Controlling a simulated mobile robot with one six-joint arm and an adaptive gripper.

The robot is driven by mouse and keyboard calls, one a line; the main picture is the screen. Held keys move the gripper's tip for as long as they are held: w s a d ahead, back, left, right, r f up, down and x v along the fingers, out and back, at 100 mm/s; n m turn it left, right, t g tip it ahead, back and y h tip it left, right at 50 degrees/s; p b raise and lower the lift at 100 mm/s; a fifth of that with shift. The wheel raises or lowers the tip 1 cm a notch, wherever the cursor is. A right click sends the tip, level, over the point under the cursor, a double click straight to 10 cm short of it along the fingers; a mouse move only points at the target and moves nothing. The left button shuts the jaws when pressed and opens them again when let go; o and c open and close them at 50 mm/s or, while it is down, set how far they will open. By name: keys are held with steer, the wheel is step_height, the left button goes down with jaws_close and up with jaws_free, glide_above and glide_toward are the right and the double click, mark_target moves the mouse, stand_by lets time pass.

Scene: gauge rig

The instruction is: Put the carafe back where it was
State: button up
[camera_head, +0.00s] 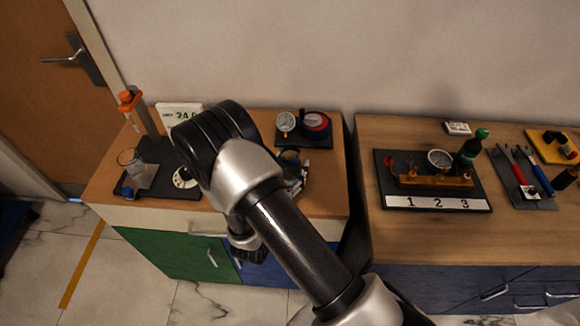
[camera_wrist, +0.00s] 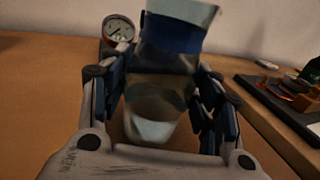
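The carafe (camera_wrist: 160,95) is a clear, smoky vessel with a blue band near its top, seen close up and blurred in the wrist view. My gripper (camera_wrist: 162,105) has its dark blue fingers on both sides of the carafe and appears shut on it. In the head view my gripper (camera_head: 296,182) is over the right part of the left cabinet top (camera_head: 325,190). There my arm hides much of it, and only a dark rim of the carafe (camera_head: 289,155) shows. I cannot tell whether the carafe's base touches the surface.
A dial gauge (camera_head: 286,122) and a red-and-black round device (camera_head: 315,125) stand on a dark mat behind my gripper. A beaker (camera_head: 131,160) and an orange-topped stand (camera_head: 142,112) are at left. A numbered rack (camera_head: 435,180) is on the right bench, across a gap.

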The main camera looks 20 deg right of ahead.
steer(key=shift+o, duration=1.4)
